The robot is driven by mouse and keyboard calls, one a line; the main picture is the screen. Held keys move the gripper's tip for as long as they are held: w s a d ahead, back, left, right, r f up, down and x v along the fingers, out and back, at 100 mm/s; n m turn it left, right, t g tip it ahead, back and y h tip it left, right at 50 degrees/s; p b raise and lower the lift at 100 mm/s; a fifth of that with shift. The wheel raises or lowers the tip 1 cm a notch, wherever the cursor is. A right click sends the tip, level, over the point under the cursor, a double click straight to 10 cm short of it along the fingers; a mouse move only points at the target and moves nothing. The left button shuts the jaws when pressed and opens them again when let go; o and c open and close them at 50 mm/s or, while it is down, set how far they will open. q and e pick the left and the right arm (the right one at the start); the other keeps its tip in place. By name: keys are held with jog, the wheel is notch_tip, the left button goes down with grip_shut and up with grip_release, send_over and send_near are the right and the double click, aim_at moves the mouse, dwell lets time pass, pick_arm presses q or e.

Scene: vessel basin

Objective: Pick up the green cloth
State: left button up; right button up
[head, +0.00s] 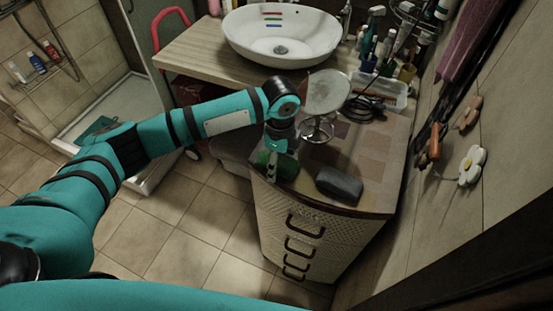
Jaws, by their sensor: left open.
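The green cloth (288,168) lies on the top of the drawer cabinet (383,183), near its left front corner. My left gripper (273,172) points down at the cloth from above, with its fingers open. The gripper hides part of the cloth, and I cannot tell whether the fingers touch it. My right gripper is not in view.
A dark grey block (339,185) lies just right of the cloth. A round mirror on a stand (326,92) stands behind the gripper. A white basin (281,36) sits on the wooden counter (190,52). Tiled floor is free left of the cabinet.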

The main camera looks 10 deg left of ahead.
pick_arm(q)
jog(key=shift+f, duration=0.25)
jog(key=c, duration=1.1)
jog(key=shift+r, duration=0.15)
jog(key=shift+r+b, duration=0.45)
jog(key=shift+r, duration=0.1)
jog(key=shift+s+r+b, duration=0.25)
jog(key=shift+r+b, duration=0.3)
jog(key=shift+r, duration=0.45)
jog(key=s+b, duration=0.1)
jog(key=s, duration=0.4)
jog(key=s+r+b, duration=0.1)
jog(key=s, duration=0.4)
jog(key=s+b, duration=0.1)
jog(key=s, duration=0.4)
jog(key=shift+s+d+r, duration=0.2)
jog(key=shift+s+r, duration=0.05)
jog(key=shift+r, duration=0.05)
